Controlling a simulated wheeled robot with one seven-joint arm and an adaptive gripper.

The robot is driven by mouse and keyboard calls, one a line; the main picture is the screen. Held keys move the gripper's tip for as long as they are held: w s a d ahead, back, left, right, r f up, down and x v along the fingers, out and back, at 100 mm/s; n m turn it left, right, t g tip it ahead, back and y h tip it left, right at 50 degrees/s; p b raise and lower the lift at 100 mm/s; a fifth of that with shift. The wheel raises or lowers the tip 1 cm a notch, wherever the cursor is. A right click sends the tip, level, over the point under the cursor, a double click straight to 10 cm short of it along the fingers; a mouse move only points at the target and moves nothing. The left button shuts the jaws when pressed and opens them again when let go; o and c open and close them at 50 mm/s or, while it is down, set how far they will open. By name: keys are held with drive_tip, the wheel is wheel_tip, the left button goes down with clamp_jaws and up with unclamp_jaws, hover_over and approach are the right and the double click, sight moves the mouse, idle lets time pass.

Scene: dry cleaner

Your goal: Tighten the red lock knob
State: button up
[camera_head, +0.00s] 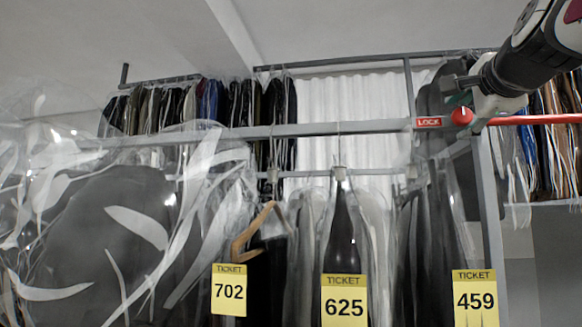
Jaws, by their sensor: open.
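The red lock knob (461,116) sits on the grey rail, just right of a red label (428,122) reading LOCK. It is small and round, with a pale mark on its face. My gripper (466,96) comes in from the upper right, with its fingers just above and to the right of the knob. It is open and holds nothing. I cannot tell whether a finger touches the knob.
A grey rail (300,129) crosses the view, and a red bar (540,119) continues it to the right. Bagged garments hang below with yellow tickets 702 (229,290), 625 (344,300) and 459 (475,297). A wooden hanger (249,232) hangs at centre left. More clothes hang behind.

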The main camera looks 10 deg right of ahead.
drive_tip(key=v, duration=1.2)
idle(0.3)
